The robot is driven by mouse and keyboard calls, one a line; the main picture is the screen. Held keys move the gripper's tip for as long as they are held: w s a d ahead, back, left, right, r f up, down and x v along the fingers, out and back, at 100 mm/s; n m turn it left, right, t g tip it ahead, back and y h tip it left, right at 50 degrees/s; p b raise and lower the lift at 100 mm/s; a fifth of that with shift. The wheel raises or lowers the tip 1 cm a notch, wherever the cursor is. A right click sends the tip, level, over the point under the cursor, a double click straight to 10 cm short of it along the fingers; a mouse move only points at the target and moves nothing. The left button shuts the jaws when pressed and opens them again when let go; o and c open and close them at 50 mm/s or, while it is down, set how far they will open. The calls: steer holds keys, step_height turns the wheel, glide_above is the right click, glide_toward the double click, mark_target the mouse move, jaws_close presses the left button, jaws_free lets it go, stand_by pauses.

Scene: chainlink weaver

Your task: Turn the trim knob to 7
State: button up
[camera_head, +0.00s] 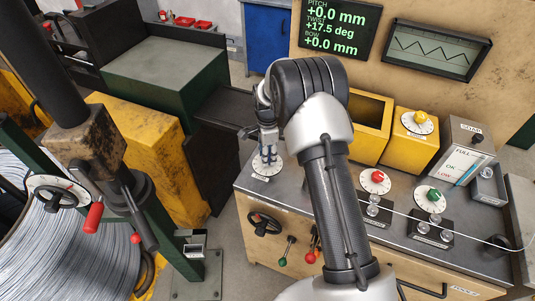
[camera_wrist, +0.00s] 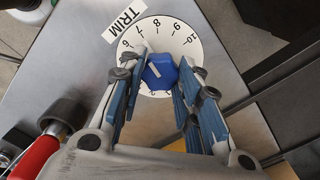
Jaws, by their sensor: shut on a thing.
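The trim knob (camera_wrist: 160,73) is a blue knob with a white pointer line, on a white dial plate (camera_wrist: 160,22) numbered along its far rim, 6 to 10 readable. A TRIM label (camera_wrist: 123,21) lies beside the 6. The pointer slants to the upper left, roughly toward the 6 and 7 side; the exact reading is unclear. My gripper (camera_wrist: 160,78) is shut on the knob, a blue-padded finger on each side. The fingers hide the near part of the dial. In the head view my gripper (camera_head: 268,153) reaches down over the dial plate (camera_head: 262,168) at the bench's left corner.
Red (camera_head: 376,177), green (camera_head: 433,197) and yellow (camera_head: 421,118) knobs stand farther right on the bench. A black handwheel (camera_head: 264,223) and levers are on the bench front. A display (camera_head: 340,26) reads pitch +0.0 mm, twist +17.5 deg, bow +0.0 mm.

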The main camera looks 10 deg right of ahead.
stand_by(0.4)
steer(key=o, duration=1.1)
steer(key=shift+r, duration=0.15)
step_height(320, 180, up, 12)
steer(key=shift+f, duration=0.1)
